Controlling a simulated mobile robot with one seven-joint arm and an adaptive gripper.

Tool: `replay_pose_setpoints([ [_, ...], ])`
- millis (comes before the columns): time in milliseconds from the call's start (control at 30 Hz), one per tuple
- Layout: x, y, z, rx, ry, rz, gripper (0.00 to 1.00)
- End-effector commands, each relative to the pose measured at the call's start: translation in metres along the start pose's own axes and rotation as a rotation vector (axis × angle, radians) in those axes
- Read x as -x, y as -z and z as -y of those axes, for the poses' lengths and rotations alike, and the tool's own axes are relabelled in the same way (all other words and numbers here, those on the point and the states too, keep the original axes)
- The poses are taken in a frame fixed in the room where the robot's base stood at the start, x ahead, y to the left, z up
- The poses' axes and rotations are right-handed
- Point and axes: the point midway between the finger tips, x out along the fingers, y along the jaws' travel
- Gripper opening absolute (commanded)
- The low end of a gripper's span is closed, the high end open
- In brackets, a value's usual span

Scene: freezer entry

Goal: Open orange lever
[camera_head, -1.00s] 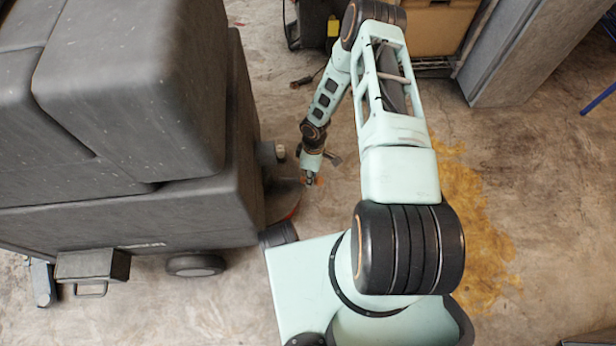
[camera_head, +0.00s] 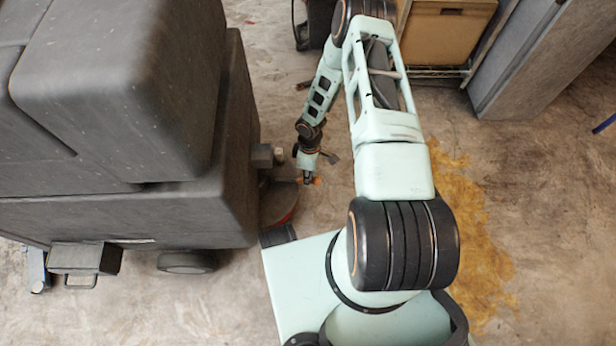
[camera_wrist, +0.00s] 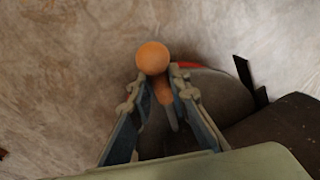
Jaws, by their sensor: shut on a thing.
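The orange lever (camera_wrist: 153,59) shows in the wrist view as a round orange knob on a short orange stem between my fingertips. My gripper (camera_wrist: 158,82) is shut on it, one finger on each side of the stem just below the knob. In the head view my gripper (camera_head: 307,178) is small and low beside the dark machine, with a bit of the orange lever (camera_head: 317,181) at its tip. The lever's lower end is hidden in the head view.
A large dark grey machine (camera_head: 120,205) on wheels fills the left. A rounded grey part with a red edge (camera_wrist: 205,88) lies beside the lever. A brown box (camera_head: 445,30) and a grey cabinet (camera_head: 540,60) stand at the back right. Concrete floor with a yellow stain (camera_head: 465,230) is open on the right.

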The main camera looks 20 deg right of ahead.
Motion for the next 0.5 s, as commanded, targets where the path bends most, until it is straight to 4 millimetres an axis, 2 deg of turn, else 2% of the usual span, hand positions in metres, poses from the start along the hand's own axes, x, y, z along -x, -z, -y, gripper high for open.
replay_pose_setpoints([
  [267, 0.0011, 0.0017, -0.0054, 0.005, -0.01, -0.004, 0.0],
  [300, 0.0012, 0.0018, -0.0056, 0.005, -0.01, -0.004, 0.17],
  [433, 0.0013, 0.0017, -0.0054, 0.004, -0.01, -0.004, 0.32],
  [500, 0.0011, 0.0014, -0.0047, 0.004, -0.009, -0.004, 0.34],
])
